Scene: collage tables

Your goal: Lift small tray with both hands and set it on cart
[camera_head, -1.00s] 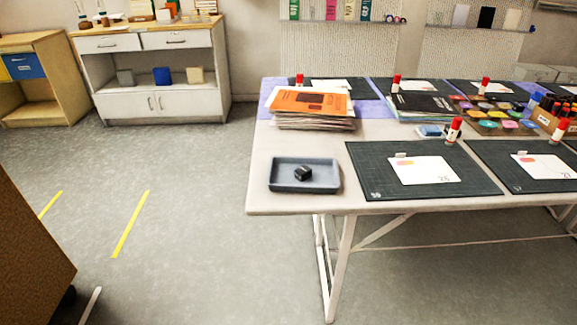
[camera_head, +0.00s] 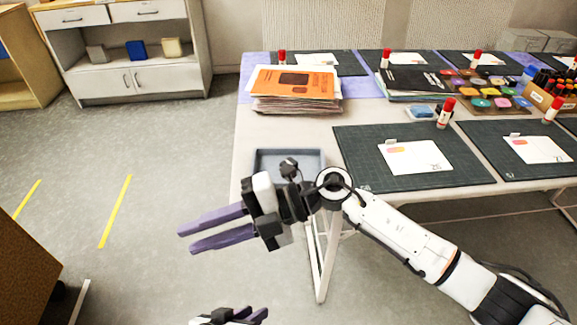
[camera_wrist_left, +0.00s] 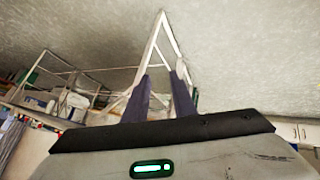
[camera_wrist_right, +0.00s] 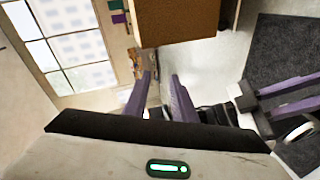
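The small grey-blue tray (camera_head: 288,151) sits on the near left corner of the white table (camera_head: 245,135). My right arm hides its front part. My right gripper (camera_head: 184,241) is open and empty, left of and in front of the tray, fingers pointing left. My left gripper (camera_head: 256,315) shows only partly at the bottom edge; the left wrist view shows its fingers (camera_wrist_left: 160,98) apart and empty. A brown-sided unit (camera_head: 25,255) with a dark wheel stands at the lower left; it may be the cart.
Stacked papers with an orange cover (camera_head: 298,88) lie behind the tray. A cutting mat (camera_head: 370,165) with a white card lies to its right. A white cabinet (camera_head: 130,65) stands at the back left. The grey floor left of the table is clear.

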